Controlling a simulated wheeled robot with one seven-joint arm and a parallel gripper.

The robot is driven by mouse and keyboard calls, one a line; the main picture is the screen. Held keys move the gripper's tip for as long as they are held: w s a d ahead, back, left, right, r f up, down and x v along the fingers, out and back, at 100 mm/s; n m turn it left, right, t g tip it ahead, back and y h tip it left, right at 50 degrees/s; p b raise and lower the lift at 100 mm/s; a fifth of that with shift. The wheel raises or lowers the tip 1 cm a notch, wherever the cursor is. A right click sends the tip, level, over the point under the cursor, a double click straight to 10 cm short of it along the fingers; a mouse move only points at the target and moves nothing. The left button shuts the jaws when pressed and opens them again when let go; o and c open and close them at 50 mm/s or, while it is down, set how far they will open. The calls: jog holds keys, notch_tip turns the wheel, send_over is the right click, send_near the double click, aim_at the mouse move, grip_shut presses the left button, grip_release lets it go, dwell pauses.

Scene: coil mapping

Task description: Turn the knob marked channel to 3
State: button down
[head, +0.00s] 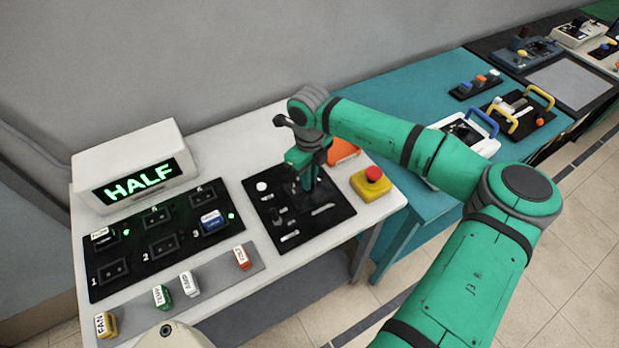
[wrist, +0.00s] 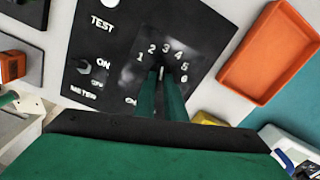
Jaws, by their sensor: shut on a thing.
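A black control panel (head: 335,222) lies on the white table, and it fills the middle of the wrist view (wrist: 125,55). On it, a dial shows the numbers 1 to 6 in an arc. My gripper (head: 307,182) reaches down onto the panel's upper right part. In the wrist view my gripper (wrist: 161,76) is shut on the knob at the centre of that arc. The fingers cover most of the knob, so I cannot tell which number it points to. The channel label is not visible.
A METER switch (wrist: 86,68) marked ON sits left of the dial. An orange tray (head: 343,151) and a yellow box with a red button (head: 372,182) stand right of the panel. A display reading HALF (head: 137,183) and a panel with several sockets (head: 165,243) are at left.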

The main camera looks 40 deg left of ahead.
jog(key=shift+m, duration=0.5)
jog(key=c, duration=1.8)
grip_release()
notch_tip(320, 180, up, 11)
jog(key=shift+f, duration=0.1)
